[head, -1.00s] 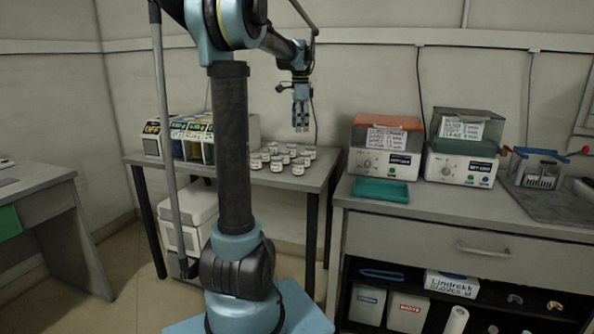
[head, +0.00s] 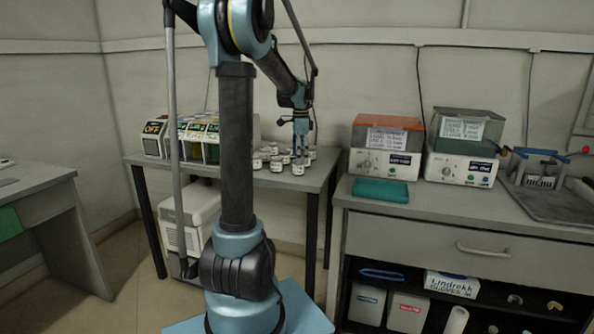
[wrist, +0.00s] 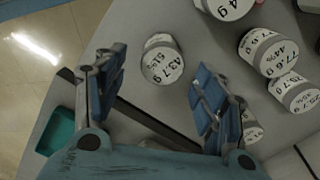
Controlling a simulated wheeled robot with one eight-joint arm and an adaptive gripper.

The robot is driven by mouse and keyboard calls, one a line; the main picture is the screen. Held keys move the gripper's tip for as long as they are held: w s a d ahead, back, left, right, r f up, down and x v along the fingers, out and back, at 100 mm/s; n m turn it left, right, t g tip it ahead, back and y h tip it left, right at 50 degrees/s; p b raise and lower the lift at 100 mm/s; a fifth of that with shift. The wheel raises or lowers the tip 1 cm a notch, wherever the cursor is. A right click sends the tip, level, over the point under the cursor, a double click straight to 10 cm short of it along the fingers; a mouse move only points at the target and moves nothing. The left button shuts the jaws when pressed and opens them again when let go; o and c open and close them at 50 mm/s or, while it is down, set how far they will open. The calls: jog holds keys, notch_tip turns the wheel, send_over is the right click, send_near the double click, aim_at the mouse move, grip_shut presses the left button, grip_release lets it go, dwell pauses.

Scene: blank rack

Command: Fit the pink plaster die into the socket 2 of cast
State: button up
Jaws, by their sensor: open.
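My gripper (head: 301,156) is low over the group of small white jars on the back table. In the wrist view my gripper (wrist: 160,62) is open, its blue fingers apart on either side of one white-lidded jar (wrist: 162,60) marked 43.7 g and 51%. The jar stands between the fingertips in the picture; I cannot tell its depth below them, and no grip on it shows. I cannot make out a pink plaster die or a cast with numbered sockets in either view.
Several more labelled jars (wrist: 262,50) crowd the right side of the wrist view. Colourful boxes (head: 190,140) stand left of the jars. A teal tray (head: 380,190) lies on the right counter before two machines (head: 385,163). Small pale pieces (head: 515,299) lie on the shelf below.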

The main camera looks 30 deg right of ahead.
aim_at(298, 165)
jog(key=shift+w+a+f, duration=0.15)
jog(key=shift+f, duration=1.1)
jog(key=shift+w+a+f, duration=0.1)
jog(key=shift+f, duration=1.1)
jog(key=c, duration=1.2)
